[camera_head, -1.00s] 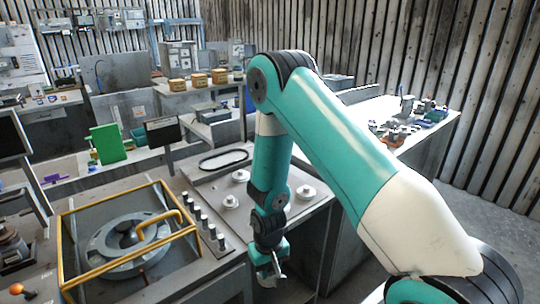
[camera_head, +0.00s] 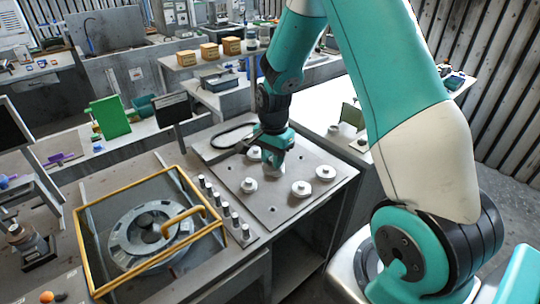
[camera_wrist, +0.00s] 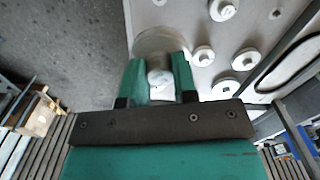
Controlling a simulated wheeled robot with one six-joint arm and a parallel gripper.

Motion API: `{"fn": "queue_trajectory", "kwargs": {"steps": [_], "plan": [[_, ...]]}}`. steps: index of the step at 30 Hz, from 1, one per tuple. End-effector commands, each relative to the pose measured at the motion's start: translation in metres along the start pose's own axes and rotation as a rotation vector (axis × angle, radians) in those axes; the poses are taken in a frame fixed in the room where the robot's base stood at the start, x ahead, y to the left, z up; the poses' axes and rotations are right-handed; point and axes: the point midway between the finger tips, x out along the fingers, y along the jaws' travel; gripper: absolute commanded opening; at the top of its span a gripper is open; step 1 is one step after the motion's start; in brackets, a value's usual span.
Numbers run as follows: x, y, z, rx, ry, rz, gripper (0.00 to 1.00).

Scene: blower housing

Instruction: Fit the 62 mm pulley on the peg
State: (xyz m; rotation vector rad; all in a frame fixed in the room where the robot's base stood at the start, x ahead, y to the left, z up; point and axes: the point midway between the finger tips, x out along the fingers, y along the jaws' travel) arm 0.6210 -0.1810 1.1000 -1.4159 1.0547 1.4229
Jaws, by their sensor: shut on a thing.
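My gripper (camera_head: 273,160) is over the grey plate (camera_head: 300,212) in the head view. In the wrist view, my gripper (camera_wrist: 160,85) is shut on a round pale-grey pulley (camera_wrist: 158,42), whose hub stands between the fingers and whose wide disc spreads beyond them. In the head view, a little of the held pulley (camera_head: 272,173) shows below the fingers. I cannot tell whether it touches the plate. Other white pulleys sit on the plate, one front left (camera_head: 248,185), two at the right (camera_head: 301,188) (camera_head: 325,172). No peg shows clearly under the held pulley.
A black belt loop (camera_head: 232,138) lies at the plate's back left. A row of upright dark posts with light tops (camera_head: 224,208) stands along the plate's left edge. A yellow-framed guard (camera_head: 130,228) is over the blower housing at left. The plate's front is mostly bare.

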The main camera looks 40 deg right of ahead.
Motion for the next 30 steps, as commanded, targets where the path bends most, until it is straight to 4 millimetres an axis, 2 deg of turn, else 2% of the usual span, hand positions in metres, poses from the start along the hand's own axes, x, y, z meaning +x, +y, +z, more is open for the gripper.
{"fn": "queue_trajectory", "kwargs": {"steps": [1, 30], "plan": [[0.01, 0.001, 0.0, 0.001, 0.0, 0.001, 0.03], [0.133, -0.001, 0.001, -0.006, 0.0, 0.001, 0.03]]}}
